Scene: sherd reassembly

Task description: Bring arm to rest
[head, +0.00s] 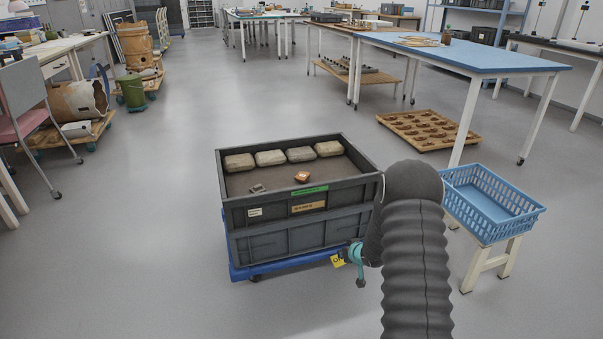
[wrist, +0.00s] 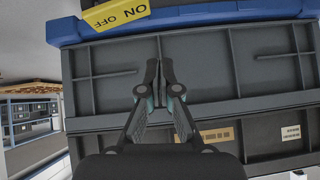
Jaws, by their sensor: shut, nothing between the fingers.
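My gripper (wrist: 155,76) shows in the wrist view with its two dark fingertips together and nothing between them. It points at the ribbed side wall of a dark grey crate (wrist: 200,70), which fills most of that view; I cannot tell the exact gap. In the head view my arm, in a grey ribbed sleeve, bends over at the right of the crate (head: 290,249). The arm largely hides the gripper there.
The crate stands on a blue dolly (head: 290,265) and holds several stone-like blocks (head: 271,158) and small sherds (head: 302,176). A yellow ON/OFF tab (wrist: 117,11) sits by the dolly. A blue basket (head: 490,205) rests on a stool at right.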

